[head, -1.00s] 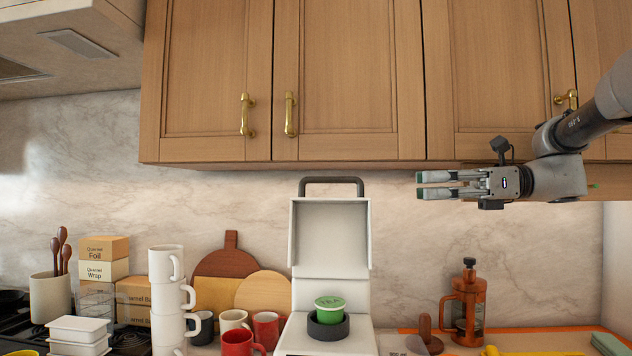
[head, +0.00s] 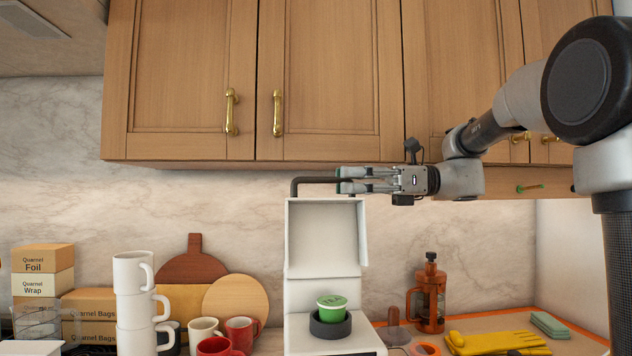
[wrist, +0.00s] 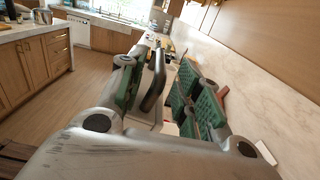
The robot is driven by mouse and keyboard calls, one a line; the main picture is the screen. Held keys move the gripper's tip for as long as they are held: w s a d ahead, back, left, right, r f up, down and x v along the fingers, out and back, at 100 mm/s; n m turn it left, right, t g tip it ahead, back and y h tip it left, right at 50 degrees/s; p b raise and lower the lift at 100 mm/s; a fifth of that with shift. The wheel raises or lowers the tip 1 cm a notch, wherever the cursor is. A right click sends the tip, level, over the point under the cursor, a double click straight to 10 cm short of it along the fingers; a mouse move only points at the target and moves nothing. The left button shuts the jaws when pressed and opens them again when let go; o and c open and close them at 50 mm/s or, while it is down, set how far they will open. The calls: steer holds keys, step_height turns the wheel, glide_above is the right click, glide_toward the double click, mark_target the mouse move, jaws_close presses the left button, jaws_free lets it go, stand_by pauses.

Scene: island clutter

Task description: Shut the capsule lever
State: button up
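The white capsule machine (head: 299,335) stands on the counter with its lever lid (head: 322,235) raised upright. The lever's dark bar handle (head: 312,181) is at the top of the lid. A green capsule (head: 331,306) sits in the black ring holder (head: 322,328). My gripper (head: 343,180) is level with the handle at its right end, fingers pointing left. In the wrist view the handle (wrist: 153,82) shows between the two green-padded fingers (wrist: 160,92), which are apart. The head view does not show whether they touch it; the fingertips hide the handle's right end.
Wooden upper cabinets (head: 330,80) hang just above my gripper. Stacked white mugs (head: 135,300), red mugs (head: 240,329) and round boards (head: 236,299) stand left of the machine. An orange French press (head: 431,300) and yellow gloves (head: 495,343) are to the right.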

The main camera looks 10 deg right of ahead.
mark_target(302, 180)
steer(key=a, duration=0.6)
jaws_close()
